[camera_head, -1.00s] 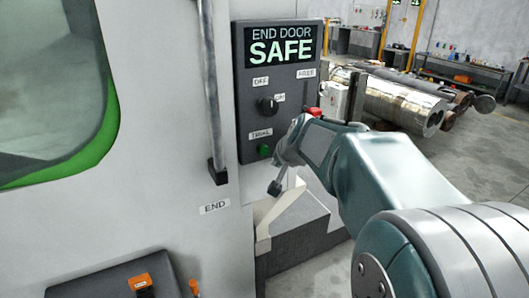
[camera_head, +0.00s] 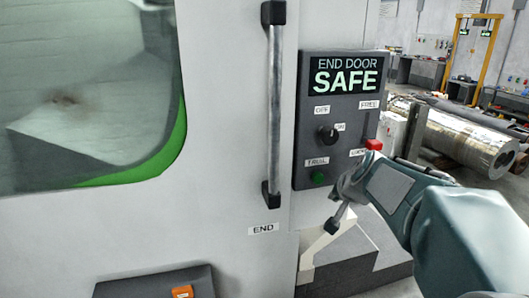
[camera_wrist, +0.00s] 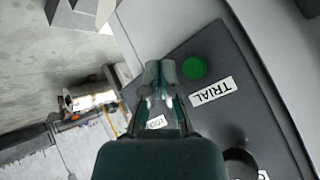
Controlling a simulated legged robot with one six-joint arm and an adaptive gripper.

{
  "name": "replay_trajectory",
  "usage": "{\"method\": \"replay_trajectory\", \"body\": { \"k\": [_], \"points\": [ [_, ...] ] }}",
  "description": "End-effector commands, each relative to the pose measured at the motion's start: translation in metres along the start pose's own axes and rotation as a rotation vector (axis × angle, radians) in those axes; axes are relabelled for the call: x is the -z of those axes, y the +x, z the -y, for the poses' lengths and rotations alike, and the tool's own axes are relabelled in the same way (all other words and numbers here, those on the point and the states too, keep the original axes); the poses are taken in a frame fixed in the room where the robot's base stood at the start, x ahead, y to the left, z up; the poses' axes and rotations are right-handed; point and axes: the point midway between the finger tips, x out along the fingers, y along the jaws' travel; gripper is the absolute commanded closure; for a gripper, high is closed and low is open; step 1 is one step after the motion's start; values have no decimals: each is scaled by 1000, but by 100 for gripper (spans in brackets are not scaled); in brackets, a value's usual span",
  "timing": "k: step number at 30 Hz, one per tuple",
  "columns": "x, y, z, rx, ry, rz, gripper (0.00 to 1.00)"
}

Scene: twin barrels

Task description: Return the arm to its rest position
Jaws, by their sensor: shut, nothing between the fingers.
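My gripper (camera_head: 336,218) is in front of the lower part of the dark control panel (camera_head: 302,120), below its green button (camera_head: 318,178). It is shut and empty. In the wrist view my gripper (camera_wrist: 159,68) shows with its fingers together, and the green button (camera_wrist: 194,68) and TRIAL label lie to the right of the fingertips. My arm comes in from the lower right of the head view. The panel's screen (camera_head: 348,76) reads END DOOR SAFE.
A white machine door with a green-edged window (camera_head: 80,90) and a vertical handle (camera_head: 275,110) stands at left. An orange switch (camera_head: 183,292) is on a dark box at the bottom.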

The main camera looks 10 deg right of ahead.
Motion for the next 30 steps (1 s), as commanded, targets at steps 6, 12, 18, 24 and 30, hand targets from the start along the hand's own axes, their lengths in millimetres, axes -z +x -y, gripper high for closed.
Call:
{"method": "replay_trajectory", "body": {
  "k": [6, 12, 18, 24, 30],
  "points": [
    [-45, -30, 20, 12, -122, 60, 100],
    [-128, -78, 28, 8, -345, 163, 100],
    [-200, -117, 8, -18, -554, 242, 100],
    [-238, -135, -14, -46, -678, 282, 100],
    [-243, -136, -18, -54, -695, 289, 100]
  ]
}}
